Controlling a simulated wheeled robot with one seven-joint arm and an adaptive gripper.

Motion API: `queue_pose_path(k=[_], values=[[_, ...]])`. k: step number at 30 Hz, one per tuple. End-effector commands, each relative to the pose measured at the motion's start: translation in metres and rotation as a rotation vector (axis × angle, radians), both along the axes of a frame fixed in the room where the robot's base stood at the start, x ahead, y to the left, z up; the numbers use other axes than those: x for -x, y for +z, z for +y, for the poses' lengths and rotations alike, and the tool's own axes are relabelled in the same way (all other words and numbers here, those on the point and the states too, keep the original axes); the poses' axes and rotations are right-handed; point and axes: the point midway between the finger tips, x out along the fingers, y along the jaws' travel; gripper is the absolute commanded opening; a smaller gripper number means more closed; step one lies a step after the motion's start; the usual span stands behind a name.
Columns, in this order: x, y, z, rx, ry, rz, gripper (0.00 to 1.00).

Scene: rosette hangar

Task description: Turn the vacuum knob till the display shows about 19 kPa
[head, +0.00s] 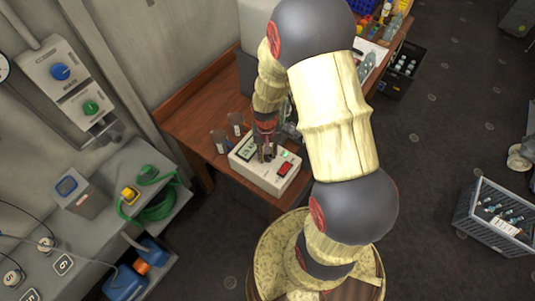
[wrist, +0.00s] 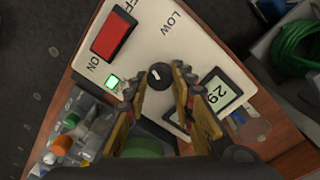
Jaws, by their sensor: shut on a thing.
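The vacuum unit is a cream box (head: 262,179) on the brown wooden bench, seen from above in the head view. Its dark round knob (wrist: 159,74), with a white mark, sits between my fingertips in the wrist view. My gripper (wrist: 163,80) points down at the panel and is shut on the knob. In the wrist view the display (wrist: 219,92) is right of the knob, partly covered by a finger; its tilted digits look like 29, but I cannot be sure. A red switch (wrist: 112,36) and a lit green lamp (wrist: 112,82) are to the left.
Two small clear containers (head: 219,142) stand behind the unit. A crate of bottles (head: 497,219) stands on the floor at right.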

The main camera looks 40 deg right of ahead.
Motion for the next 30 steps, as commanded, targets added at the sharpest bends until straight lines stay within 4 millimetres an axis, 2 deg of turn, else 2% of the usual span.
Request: queue_pose_path(k=[14, 15, 24, 30], values=[[-0.0003, 0.0003, 0.0000, 0.000, -0.015, 0.000, 0.00], [-0.0003, 0.0003, 0.0000, 0.000, -0.015, 0.000, 0.26], [-0.0001, 0.0002, 0.0000, 0.000, -0.014, 0.000, 0.43], [-0.0001, 0.0001, 0.0000, 0.000, -0.014, 0.000, 0.43]])
